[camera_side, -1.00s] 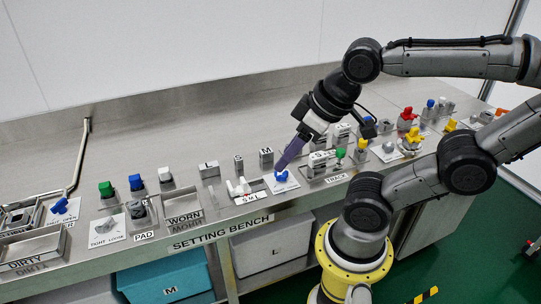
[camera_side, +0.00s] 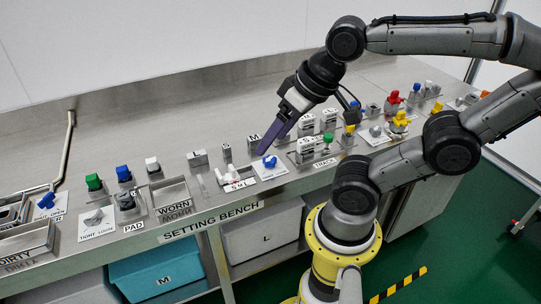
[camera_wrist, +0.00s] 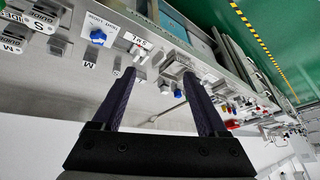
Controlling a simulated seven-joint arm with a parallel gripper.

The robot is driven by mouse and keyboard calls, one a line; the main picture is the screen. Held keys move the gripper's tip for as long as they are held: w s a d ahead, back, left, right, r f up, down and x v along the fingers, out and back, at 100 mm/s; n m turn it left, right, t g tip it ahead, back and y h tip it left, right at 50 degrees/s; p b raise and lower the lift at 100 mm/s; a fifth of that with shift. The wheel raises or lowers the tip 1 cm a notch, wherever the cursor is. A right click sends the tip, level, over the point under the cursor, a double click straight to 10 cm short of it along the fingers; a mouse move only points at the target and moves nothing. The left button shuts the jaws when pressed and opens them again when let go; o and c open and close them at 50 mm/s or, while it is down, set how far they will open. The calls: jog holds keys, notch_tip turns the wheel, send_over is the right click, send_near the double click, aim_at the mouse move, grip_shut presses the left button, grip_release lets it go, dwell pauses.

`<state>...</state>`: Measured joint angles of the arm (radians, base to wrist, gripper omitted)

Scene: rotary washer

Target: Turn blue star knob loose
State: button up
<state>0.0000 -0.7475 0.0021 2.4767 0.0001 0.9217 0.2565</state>
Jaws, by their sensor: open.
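The blue star knob (camera_side: 269,162) sits on a small white plate near the front edge of the metal bench. In the wrist view the knob (camera_wrist: 98,36) is at the upper left, on a white label that seems to read tight and loose. My gripper (camera_side: 261,151) has long purple fingers and reaches down close behind the knob. In the wrist view my gripper (camera_wrist: 158,74) is open, its two fingers well apart with nothing between them. The knob lies outside the fingers, beyond the left fingertip. Whether the fingertips touch the bench cannot be told.
White pegs on an S-M-L plate (camera_side: 231,177) stand left of the knob. A grey M block (camera_side: 253,143) is close behind my fingers. Lettered blocks and a green knob (camera_side: 328,138) stand to the right. Bare bench lies behind.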

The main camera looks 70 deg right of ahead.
jog(key=w+d+r+m+g, duration=0.1)
jog(key=w+d+m, duration=0.15)
jog(key=m, duration=0.25)
jog(key=m+g, duration=0.5)
jog(key=m, duration=0.8)
send_over(271, 158)
notch_tip(271, 158, down, 7)
notch_tip(271, 158, down, 13)
grip_shut()
